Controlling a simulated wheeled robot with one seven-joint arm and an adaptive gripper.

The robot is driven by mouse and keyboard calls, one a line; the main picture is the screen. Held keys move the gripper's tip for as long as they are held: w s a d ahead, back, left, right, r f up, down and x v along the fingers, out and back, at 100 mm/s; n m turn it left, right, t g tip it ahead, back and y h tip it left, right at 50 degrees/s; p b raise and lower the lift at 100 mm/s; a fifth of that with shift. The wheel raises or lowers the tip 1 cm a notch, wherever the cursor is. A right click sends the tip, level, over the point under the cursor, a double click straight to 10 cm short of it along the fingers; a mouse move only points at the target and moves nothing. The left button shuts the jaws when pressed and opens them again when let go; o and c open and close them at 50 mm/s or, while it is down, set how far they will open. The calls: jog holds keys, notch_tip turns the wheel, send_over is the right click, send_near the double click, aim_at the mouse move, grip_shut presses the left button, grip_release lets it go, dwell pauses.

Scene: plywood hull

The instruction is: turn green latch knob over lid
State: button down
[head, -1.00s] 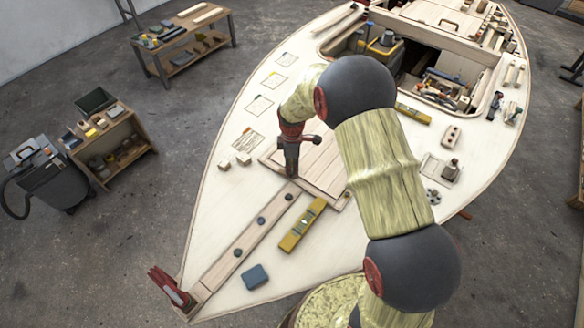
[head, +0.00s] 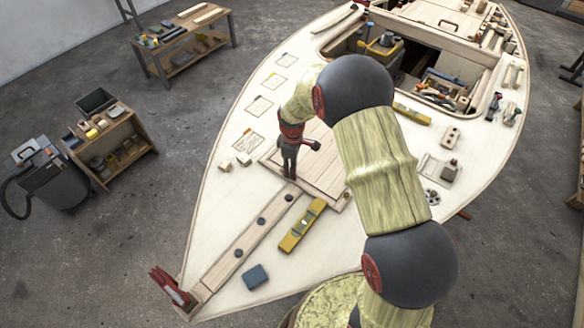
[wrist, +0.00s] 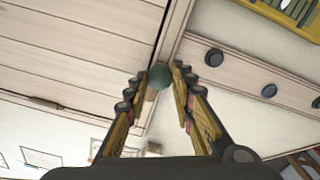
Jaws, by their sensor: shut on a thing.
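The green latch knob (wrist: 160,76) is a round dark green knob between my fingertips in the wrist view. A short pale wooden piece (wrist: 149,106) shows below it, perhaps the latch bar. My gripper (wrist: 160,75) is shut on the knob from both sides. In the head view my gripper (head: 290,177) points down at the near left corner of the planked lid (head: 325,165); the knob is hidden there. The lid (wrist: 75,50) fills the upper left of the wrist view, its edge running beside the knob.
A plank (head: 247,236) with several dark round knobs runs toward the bow. A yellow level (head: 302,225) lies right of it and a blue block (head: 255,276) nearer the front. Small wooden blocks (head: 243,159) lie left of the lid. My arm covers the lid's right side.

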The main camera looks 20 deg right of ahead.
jog(key=m+p, duration=0.1)
jog(key=m, duration=0.3)
jog(key=shift+m, duration=0.4)
jog(key=m, duration=0.3)
jog(key=shift+m+p, duration=0.3)
jog(key=m, duration=0.4)
jog(key=shift+p, duration=0.3)
jog(key=shift+m, duration=2.2)
jog(key=c, duration=1.5)
grip_release()
jog(key=shift+c, duration=0.2)
jog(key=shift+o, duration=0.2)
